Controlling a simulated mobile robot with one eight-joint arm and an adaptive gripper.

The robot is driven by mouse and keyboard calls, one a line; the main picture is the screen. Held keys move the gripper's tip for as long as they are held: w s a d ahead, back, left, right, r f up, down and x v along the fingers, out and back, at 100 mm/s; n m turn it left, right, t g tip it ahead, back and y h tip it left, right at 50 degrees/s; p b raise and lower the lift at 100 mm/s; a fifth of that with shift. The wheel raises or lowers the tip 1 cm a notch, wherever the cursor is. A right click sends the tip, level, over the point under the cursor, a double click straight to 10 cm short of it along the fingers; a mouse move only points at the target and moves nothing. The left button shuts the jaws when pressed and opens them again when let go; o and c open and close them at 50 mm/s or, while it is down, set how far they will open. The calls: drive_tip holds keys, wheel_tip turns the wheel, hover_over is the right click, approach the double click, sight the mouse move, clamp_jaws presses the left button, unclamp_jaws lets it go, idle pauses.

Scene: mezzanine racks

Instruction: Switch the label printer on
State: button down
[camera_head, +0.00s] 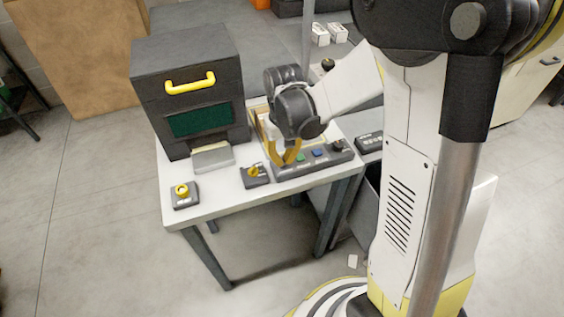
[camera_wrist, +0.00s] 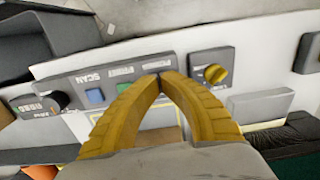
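A grey control panel (camera_head: 312,163) lies along the front edge of the white table. In the wrist view the panel (camera_wrist: 73,86) has upside-down lettering; "SCAN" stands by the blue button (camera_wrist: 95,96). My gripper (camera_head: 288,162) points down over the panel's left part. In the wrist view its yellow fingertips (camera_wrist: 158,76) meet, with nothing visible between them. They hide part of the panel; whether they touch it is unclear. I cannot tell which control belongs to the label printer.
A black cabinet (camera_head: 150,100) with a yellow handle and green window stands on the table's left. A small box with a yellow rotary knob (camera_head: 254,171) sits left of the panel; a yellow button box (camera_head: 183,192) is at the front-left corner.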

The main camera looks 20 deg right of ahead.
drive_tip(key=shift+f+b, duration=0.3)
drive_tip(key=shift+f, duration=0.05)
drive_tip(key=shift+r, duration=0.1)
drive_tip(key=shift+r+p, duration=2.6)
drive_tip(key=shift+r, duration=0.8)
drive_tip(key=shift+r, duration=0.15)
drive_tip(key=s+r+t+b, duration=0.3)
drive_tip(key=s+r+t, duration=0.4)
drive_tip(key=s+r, duration=0.4)
drive_tip(key=shift+s, duration=0.9)
